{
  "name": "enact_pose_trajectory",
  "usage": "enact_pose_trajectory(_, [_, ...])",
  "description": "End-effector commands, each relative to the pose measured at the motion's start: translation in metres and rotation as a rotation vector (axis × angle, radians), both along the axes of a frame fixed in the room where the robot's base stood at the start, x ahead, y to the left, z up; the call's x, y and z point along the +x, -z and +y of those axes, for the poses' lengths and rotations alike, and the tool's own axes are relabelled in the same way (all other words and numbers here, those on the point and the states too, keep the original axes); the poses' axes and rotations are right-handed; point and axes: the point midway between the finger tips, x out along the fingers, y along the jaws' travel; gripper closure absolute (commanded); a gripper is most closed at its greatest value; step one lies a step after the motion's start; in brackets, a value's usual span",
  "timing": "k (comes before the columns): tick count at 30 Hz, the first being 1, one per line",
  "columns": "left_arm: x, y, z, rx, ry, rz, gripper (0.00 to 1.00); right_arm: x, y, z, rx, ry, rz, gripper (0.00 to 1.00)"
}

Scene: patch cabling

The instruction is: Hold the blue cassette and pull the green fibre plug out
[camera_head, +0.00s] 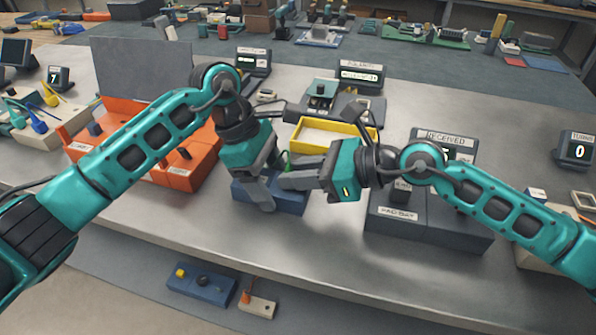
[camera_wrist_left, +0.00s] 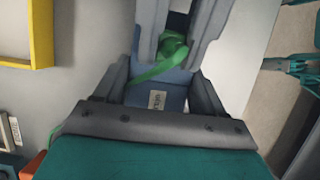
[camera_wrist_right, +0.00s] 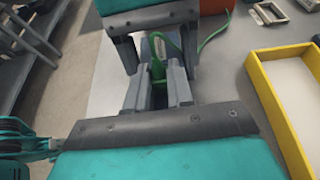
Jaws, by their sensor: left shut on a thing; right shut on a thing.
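The blue cassette (camera_head: 292,199) sits on the table near its front edge, partly hidden by both grippers. My left gripper (camera_head: 266,184) is shut on it from above; in the left wrist view the labelled cassette (camera_wrist_left: 170,95) lies between the fingers. The green fibre plug (camera_wrist_right: 158,68) shows between the right fingers in the right wrist view, with its green cable looping up and away. My right gripper (camera_head: 287,178) is shut on the plug from the right, just above the cassette. The green cable (camera_wrist_left: 160,66) crosses the left wrist view. Whether the plug still sits in its socket is hidden.
A yellow-rimmed tray (camera_head: 335,148) stands just behind the cassette. An orange holder (camera_head: 190,168) is at left, and dark boxes with a "RECEIVED" display (camera_head: 445,139) are at right. The table's front strip is clear.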

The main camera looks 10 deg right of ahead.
Motion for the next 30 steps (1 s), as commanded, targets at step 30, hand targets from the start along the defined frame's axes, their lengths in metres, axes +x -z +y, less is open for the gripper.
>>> enact_pose_trajectory(30, [-0.0019, 0.0065, 0.0019, 0.011, -0.001, 0.01, 0.71, -0.0004, -0.0064, 0.0006, 0.002, -0.001, -0.001, 1.0])
